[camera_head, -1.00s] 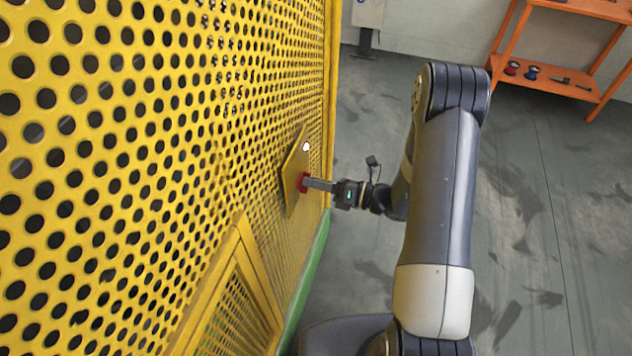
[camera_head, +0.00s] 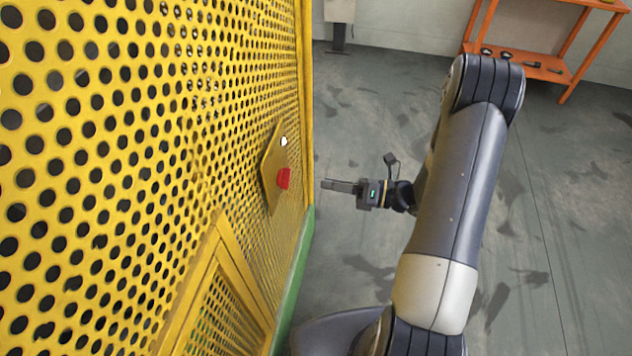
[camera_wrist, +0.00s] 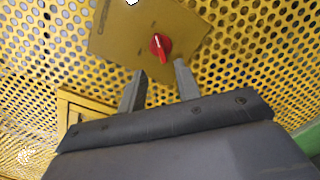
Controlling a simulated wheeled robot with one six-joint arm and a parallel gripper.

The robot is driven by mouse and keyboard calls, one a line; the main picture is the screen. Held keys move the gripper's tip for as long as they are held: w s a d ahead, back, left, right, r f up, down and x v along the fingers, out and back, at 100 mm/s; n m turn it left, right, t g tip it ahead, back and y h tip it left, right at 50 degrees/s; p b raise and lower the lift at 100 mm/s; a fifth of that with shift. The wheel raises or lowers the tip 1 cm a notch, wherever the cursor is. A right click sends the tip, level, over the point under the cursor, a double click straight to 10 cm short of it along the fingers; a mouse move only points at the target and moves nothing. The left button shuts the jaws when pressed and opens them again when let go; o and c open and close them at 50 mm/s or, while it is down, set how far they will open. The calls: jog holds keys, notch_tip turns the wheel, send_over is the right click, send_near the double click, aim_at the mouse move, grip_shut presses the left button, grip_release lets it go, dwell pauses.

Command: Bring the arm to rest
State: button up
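My gripper (camera_head: 326,185) is in free space to the right of the yellow perforated guard (camera_head: 150,130). A red rotary knob (camera_head: 284,178) sits on a yellow plate (camera_head: 272,165) on that guard. A clear gap separates the fingertips from the knob in the head view. In the wrist view the two gripper fingers (camera_wrist: 162,75) stand apart with nothing between them. The red knob (camera_wrist: 160,46) shows beyond the fingertips, with a small white part (camera_wrist: 132,1) on the same plate at the top edge.
An orange shelf (camera_head: 530,62) with several small items stands at the back right. A grey stand (camera_head: 339,30) is by the back wall. The grey floor (camera_head: 570,230) right of my arm is clear. A green base edge (camera_head: 298,262) runs below the guard.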

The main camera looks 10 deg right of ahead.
jog(key=shift+v, duration=0.85)
jog(key=p+x, duration=0.2)
jog(key=x, duration=0.8)
jog(key=shift+a, duration=0.4)
jog(key=shift+w+d, duration=0.1)
